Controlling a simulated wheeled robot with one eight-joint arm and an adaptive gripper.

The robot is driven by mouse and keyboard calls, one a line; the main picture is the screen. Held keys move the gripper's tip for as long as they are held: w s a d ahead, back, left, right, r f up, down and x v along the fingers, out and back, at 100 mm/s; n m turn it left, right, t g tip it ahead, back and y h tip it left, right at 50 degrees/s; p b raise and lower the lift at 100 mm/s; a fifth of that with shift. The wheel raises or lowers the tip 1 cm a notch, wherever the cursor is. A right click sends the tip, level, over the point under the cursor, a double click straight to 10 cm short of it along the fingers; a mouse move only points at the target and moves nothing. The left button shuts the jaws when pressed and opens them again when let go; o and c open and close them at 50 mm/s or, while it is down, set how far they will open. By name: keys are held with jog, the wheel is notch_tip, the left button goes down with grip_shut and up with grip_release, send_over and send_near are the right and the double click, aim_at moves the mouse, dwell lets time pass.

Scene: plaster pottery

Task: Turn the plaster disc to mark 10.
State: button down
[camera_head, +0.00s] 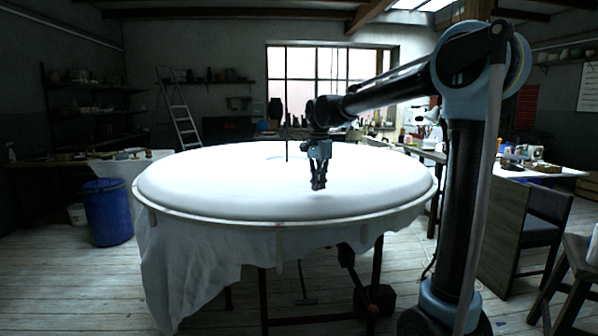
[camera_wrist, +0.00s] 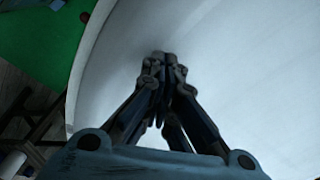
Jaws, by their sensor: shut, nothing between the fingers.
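The plaster disc (camera_head: 230,180) is a wide white round slab on a stand in the middle of the head view. It also fills most of the wrist view (camera_wrist: 230,80), with its curved edge at the left. My gripper (camera_head: 318,187) is over the near right part of the disc and points down. In the wrist view my gripper (camera_wrist: 163,60) has its fingertips together with nothing between them, close to the white surface. I cannot tell whether the tips touch it. No mark numbers can be read on the disc. A thin dark upright rod (camera_head: 286,145) stands near the disc's middle.
A white cloth (camera_head: 185,260) hangs under the disc's rim. A blue barrel (camera_head: 107,212) stands at the left, and a stepladder (camera_head: 180,115) is behind. A cluttered table (camera_head: 525,172) and a chair (camera_head: 540,225) are at the right. The disc's top is otherwise clear.

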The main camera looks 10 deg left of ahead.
jog(key=shift+r, duration=2.05)
jog(key=s+d+f+n, duration=0.1)
jog(key=s+d+f, duration=0.25)
jog(key=d, duration=0.25)
jog(key=s+d+f+n+t, duration=0.1)
jog(key=s+d+f+n, duration=0.1)
jog(key=s+d, duration=0.4)
jog(key=s+d+f+n, duration=0.1)
jog(key=s+d+f, duration=0.2)
jog(key=d, duration=0.4)
jog(key=s+d+f+n, duration=0.2)
jog(key=s+d+f, duration=0.3)
jog(key=s+f, duration=0.2)
jog(key=s+d+f+n+t, duration=0.1)
jog(key=s+d+f+n, duration=0.2)
jog(key=s+d+f, duration=0.2)
jog(key=s+f, duration=0.3)
jog(key=f, duration=0.2)
jog(key=shift+s+d+f, duration=0.3)
jog(key=shift+d+f, duration=0.05)
jog(key=shift+f, duration=0.05)
